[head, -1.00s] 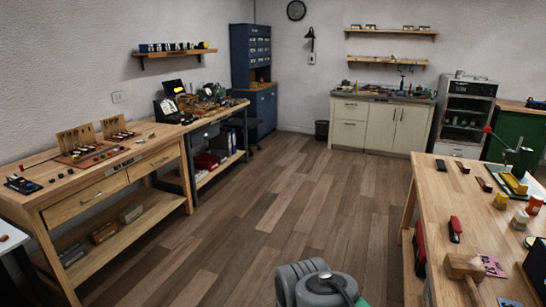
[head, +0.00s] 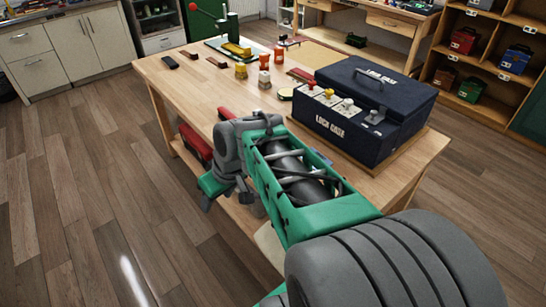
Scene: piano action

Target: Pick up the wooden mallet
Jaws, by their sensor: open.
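The wooden mallet does not show in the head view now. The end of my arm hangs beside the bench's front-left edge, and what appears to be my gripper (head: 226,198) is there, small and partly hidden by my arm. It looks open, with nothing visible between its fingers.
A dark lock case (head: 345,122) stands on the bench right of my arm. A red tool (head: 227,114), a yellow jar (head: 241,71) and orange bottles (head: 264,62) are on the bench. Red boxes (head: 195,143) sit below its top. Floor at left is clear.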

